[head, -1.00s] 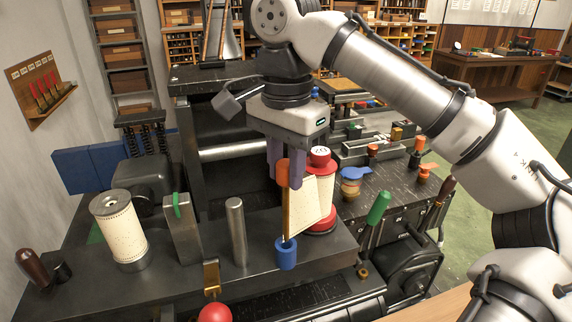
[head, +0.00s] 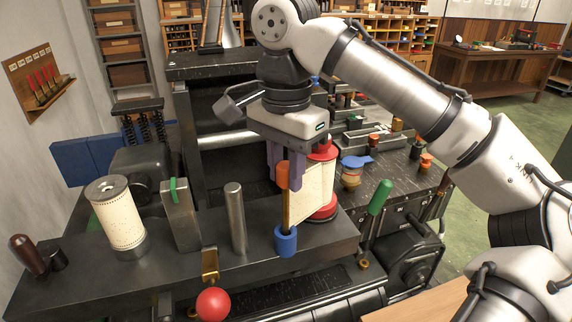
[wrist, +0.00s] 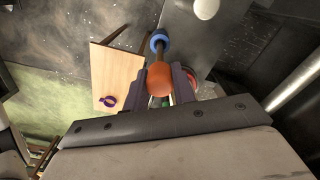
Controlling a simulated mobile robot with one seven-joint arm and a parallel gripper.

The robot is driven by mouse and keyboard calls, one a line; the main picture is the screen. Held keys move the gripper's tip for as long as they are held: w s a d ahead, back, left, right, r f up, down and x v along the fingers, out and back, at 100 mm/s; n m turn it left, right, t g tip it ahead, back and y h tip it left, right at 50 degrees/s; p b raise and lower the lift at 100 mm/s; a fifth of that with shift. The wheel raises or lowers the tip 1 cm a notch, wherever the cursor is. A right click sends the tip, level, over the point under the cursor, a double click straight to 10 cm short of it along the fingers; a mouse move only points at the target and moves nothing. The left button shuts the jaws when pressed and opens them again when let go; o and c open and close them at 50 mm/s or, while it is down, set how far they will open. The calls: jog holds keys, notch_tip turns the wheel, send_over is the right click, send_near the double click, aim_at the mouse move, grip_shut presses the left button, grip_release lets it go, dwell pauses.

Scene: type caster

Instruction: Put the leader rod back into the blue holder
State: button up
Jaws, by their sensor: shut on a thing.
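The leader rod has an orange end (head: 282,176) and a thin brown shaft (head: 286,210). It stands nearly upright, with its lower end at the mouth of the blue holder (head: 286,242) and seemingly inside it. My gripper (head: 284,184) is shut on the orange end, with one purple-grey finger on each side. In the wrist view the orange end (wrist: 160,82) lies between the fingers, and the shaft runs to the blue holder (wrist: 158,40). How deep the tip sits is hidden by the holder wall.
A paper roll with red flanges (head: 323,213) stands close behind the rod, to the right. A metal post (head: 236,215), a perforated paper roll (head: 118,215) and a red ball (head: 213,305) are to the left. A green-handled lever (head: 379,197) rises at right.

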jog(key=shift+f+b, duration=0.5)
jog(key=shift+f, duration=0.5)
jog(key=o, duration=1.1)
jog(key=shift+c, duration=0.2)
notch_tip(320, 180, up, 6)
jog(key=p, duration=0.6)
jog(key=shift+p, duration=0.4)
